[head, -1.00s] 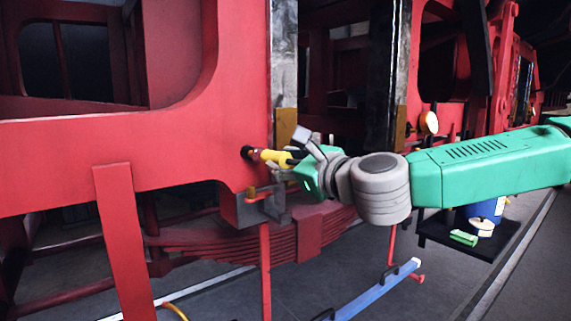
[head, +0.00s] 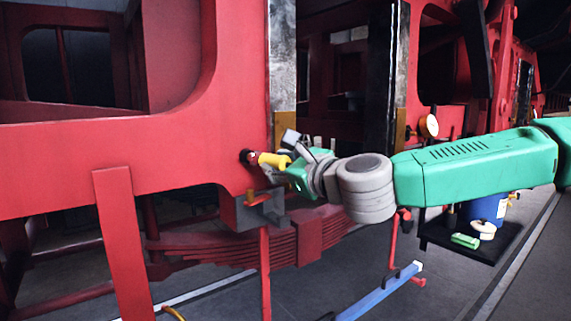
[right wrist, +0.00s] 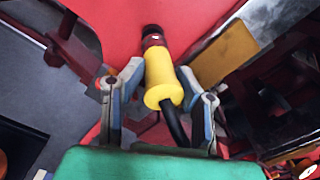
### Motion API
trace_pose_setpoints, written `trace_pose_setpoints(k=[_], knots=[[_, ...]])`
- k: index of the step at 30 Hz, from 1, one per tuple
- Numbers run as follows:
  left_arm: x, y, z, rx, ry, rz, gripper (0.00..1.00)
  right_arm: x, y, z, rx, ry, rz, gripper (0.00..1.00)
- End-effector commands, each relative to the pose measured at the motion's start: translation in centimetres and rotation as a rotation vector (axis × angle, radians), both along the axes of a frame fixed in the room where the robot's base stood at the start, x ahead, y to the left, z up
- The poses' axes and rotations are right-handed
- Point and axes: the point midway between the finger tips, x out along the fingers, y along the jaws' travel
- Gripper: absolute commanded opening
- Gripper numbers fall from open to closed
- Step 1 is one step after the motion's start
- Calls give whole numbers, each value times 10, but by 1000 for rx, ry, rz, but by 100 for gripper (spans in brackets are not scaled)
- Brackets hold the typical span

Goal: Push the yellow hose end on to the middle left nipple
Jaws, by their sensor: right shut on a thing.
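The yellow hose end (head: 271,159) is at the red frame plate in the head view, its front at the nipple (head: 248,156). In the right wrist view the yellow hose end (right wrist: 161,78) lines up with the dark, red-ringed nipple (right wrist: 152,38) and seems to touch it. I cannot tell how far on it sits. My right gripper (right wrist: 160,82) is shut on the yellow hose end, one finger on each side. The black hose runs back between the fingers. In the head view my right gripper (head: 288,162) partly hides the hose end. My left gripper is not in view.
The red frame plate (head: 180,150) fills the left. A grey bracket (head: 252,208) and leaf spring (head: 230,240) lie below the nipple. A dark tray (head: 470,240) with a blue can (head: 487,208) stands at the right. A blue bar (head: 375,292) is low in front.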

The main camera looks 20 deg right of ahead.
Motion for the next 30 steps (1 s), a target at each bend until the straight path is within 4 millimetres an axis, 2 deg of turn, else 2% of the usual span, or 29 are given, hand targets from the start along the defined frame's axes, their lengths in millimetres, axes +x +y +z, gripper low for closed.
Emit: trace_pose_setpoints(k=[16, 25, 30], knots=[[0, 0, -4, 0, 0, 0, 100, -24, -12, 4, 5, -8, 3, 0], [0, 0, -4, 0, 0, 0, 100, -24, -13, 3, 5, -6, -3, 0], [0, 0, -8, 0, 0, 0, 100, -25, -10, 2, 0, -3, -108, 0]])
